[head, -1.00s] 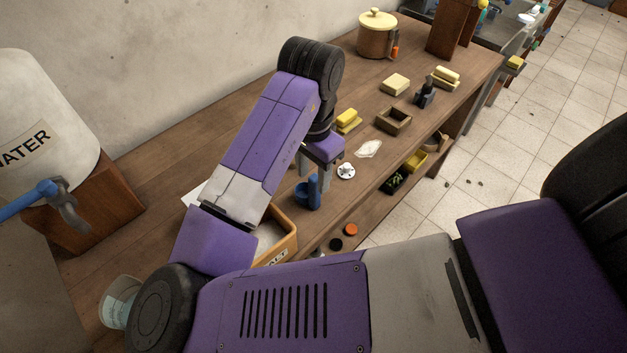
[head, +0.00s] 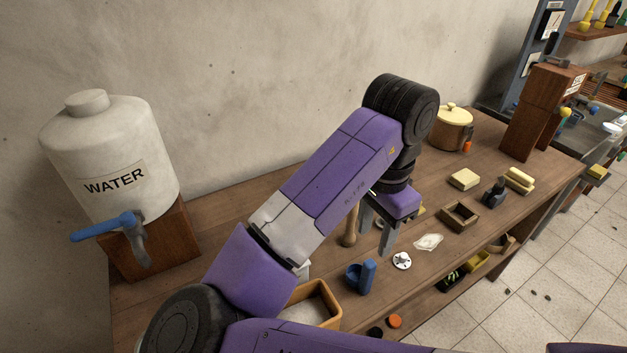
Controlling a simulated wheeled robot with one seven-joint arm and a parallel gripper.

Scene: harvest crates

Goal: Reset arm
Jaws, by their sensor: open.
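My arm reaches over the wooden workbench (head: 225,212), bent at its black wrist joint. My gripper (head: 378,240) points down above the bench with its two grey fingers apart, and nothing shows between them. A blue scoop-like item (head: 366,277) stands on the bench below and left of the fingers. A small white disc-shaped piece (head: 402,261) lies just to their right. A wooden handle-like piece (head: 349,232) stands left of the fingers, partly hidden by my arm.
A white water tank (head: 110,160) with a blue tap stands at the left. An orange-brown bin (head: 331,318) sits near my arm. A clear wrapper (head: 429,242), wooden box (head: 460,217), yellow blocks (head: 464,180) and cream pot (head: 452,130) lie rightward. The bench's back left is clear.

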